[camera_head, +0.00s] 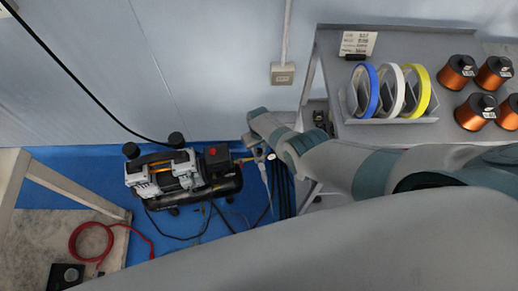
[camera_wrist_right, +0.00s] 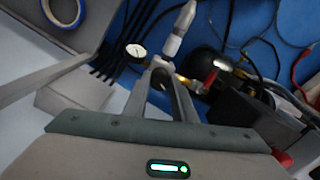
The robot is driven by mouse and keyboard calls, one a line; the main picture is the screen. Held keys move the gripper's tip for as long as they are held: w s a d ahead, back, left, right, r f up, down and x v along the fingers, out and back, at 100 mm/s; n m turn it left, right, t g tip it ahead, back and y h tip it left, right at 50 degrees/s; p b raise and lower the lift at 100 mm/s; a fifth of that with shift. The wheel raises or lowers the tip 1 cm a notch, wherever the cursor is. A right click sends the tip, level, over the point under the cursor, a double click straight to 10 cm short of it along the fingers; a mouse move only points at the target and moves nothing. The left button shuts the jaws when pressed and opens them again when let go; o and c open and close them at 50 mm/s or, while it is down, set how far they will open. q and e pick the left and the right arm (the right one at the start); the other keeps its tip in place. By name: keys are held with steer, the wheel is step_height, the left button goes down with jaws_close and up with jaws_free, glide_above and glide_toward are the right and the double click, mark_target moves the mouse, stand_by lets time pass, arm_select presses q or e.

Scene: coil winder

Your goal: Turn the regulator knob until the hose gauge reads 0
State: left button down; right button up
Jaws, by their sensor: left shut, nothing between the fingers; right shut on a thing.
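The black air compressor (camera_head: 213,186) stands on the blue floor. At its right end, a regulator joins a brass fitting (camera_head: 244,160) and a small round white gauge (camera_head: 270,156). The gauge also shows in the right wrist view (camera_wrist_right: 136,50), but its reading is too small to tell. My right gripper (camera_head: 254,144) reaches down to the regulator. In the right wrist view, its fingers (camera_wrist_right: 161,76) are shut on the regulator knob, which they mostly hide. A pale cylinder (camera_wrist_right: 179,31) extends beyond the fingertips. My left gripper is not in view.
A grey table (camera_head: 340,45) at the right holds blue, white and yellow tape rolls and several copper spools. Dark hoses (camera_head: 283,188) hang beside the regulator. A red hose coil (camera_head: 92,240) lies at the lower left. Cables cross the blue floor.

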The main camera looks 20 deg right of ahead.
steer(key=n, duration=0.3)
arm_select(q)
steer(key=shift+w+d+r, duration=0.1)
steer(key=shift+w+r, duration=0.05)
steer(key=shift+w, duration=0.15)
arm_select(e)
steer(key=shift+n, duration=1)
arm_select(q)
steer(key=shift+s, duration=0.1)
arm_select(e)
steer(key=o, duration=1)
steer(key=shift+o, duration=0.2)
arm_select(q)
steer(key=shift+r, duration=0.1)
arm_select(e)
steer(key=shift+r, duration=0.15)
